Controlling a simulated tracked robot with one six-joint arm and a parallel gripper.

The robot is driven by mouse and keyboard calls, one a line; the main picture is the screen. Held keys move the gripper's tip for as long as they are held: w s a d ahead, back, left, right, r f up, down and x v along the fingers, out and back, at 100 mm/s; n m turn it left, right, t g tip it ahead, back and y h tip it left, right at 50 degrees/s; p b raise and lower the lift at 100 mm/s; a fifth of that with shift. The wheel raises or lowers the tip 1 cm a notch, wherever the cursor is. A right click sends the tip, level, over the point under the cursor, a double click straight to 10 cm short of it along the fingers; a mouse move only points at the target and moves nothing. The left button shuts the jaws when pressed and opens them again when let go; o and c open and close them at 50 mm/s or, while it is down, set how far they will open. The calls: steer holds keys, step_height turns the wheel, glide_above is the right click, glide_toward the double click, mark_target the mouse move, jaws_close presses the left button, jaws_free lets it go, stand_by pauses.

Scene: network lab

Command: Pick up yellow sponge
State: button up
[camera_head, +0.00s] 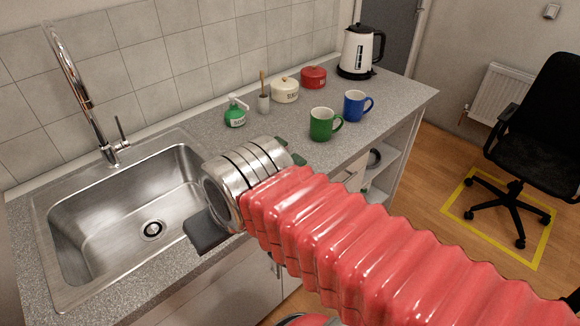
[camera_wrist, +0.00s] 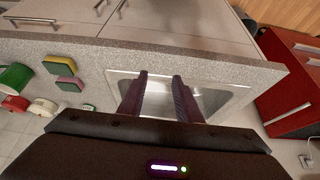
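In the wrist view, a yellow sponge with a green layer (camera_wrist: 58,69) lies on the counter at the left. A second sponge, pink with a green layer (camera_wrist: 70,80), lies close beside it. My gripper (camera_wrist: 159,76) is open and empty, its two dark fingers apart over the sink, to the right of both sponges. In the head view my arm covers most of the gripper and of the counter behind it. Only small dark green bits show past the arm, and I cannot tell surely whether they are the sponges.
The sink (camera_head: 130,215) with its tap (camera_head: 82,90) is at the left. A green soap bottle (camera_head: 235,115), a green mug (camera_head: 322,125), a blue mug (camera_head: 355,106), two canisters and a kettle (camera_head: 358,52) stand on the counter. A red cabinet (camera_wrist: 292,85) is at the wrist view's right.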

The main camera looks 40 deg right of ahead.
steer(key=shift+o, duration=0.5)
